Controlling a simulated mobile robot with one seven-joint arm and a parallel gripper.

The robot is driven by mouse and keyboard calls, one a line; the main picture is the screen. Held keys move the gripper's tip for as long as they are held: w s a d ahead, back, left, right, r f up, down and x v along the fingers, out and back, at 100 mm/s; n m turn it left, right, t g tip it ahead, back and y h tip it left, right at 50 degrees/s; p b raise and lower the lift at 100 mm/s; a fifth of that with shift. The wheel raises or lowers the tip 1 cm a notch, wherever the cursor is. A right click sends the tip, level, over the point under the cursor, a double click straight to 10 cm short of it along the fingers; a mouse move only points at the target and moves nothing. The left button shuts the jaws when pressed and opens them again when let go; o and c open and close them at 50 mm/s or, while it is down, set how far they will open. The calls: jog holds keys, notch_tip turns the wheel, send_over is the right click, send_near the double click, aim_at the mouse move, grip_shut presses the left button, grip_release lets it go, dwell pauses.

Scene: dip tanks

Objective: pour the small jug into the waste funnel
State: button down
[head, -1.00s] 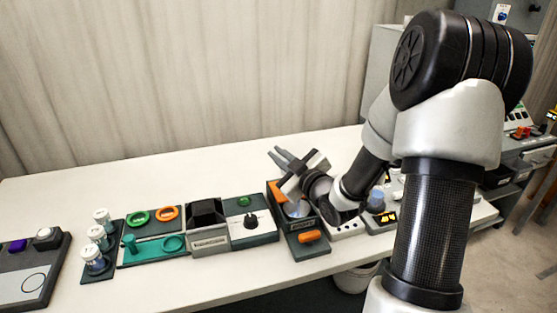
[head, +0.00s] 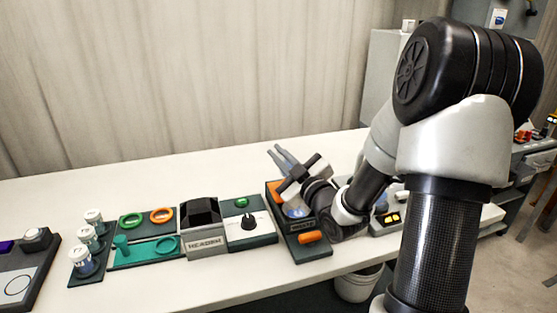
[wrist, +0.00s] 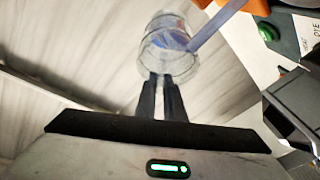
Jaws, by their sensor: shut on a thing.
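My gripper (head: 276,151) is beside and above the dark unit with orange parts. In the wrist view my gripper (wrist: 167,80) is shut on the clear small jug (wrist: 155,50), which is tilted and has blue liquid in it. A blue translucent streak (wrist: 212,32) runs from its mouth to the upper right, like a stream pouring out. In the head view a bluish, rounded clear shape (head: 298,211) shows at the dark unit (head: 313,252), partly under my gripper. I cannot tell whether it is the waste funnel or something else.
Left of the unit stand a panel with a green button (head: 241,202), a grey box (head: 205,246), a teal tray (head: 143,252) and several white-capped vials (head: 88,233). A white bucket (head: 358,285) is below the front edge. The table's back left is clear.

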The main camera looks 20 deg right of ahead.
jog(key=shift+s+f+n+t+y+b, duration=0.15)
jog(key=shift+s+t+b, duration=0.35)
jog(key=shift+b, duration=1.6)
jog(key=shift+s+n+t+y+b, duration=0.25)
jog(key=shift+t+b, duration=0.35)
jog(key=shift+b, duration=1.45)
jog(key=shift+s+t+b, duration=0.4)
jog(key=shift+t+b, duration=0.1)
jog(key=shift+b, duration=0.55)
jog(key=shift+s+r+n+t+y, duration=0.25)
jog(key=shift+s+n+t+y, duration=0.25)
jog(key=shift+s+t, duration=0.25)
jog(key=shift+s+r+n+t+y, duration=0.2)
jog(key=shift+s+n+t+y, duration=0.2)
jog(key=shift+s+t+y, duration=0.35)
jog(key=shift+w, duration=0.15)
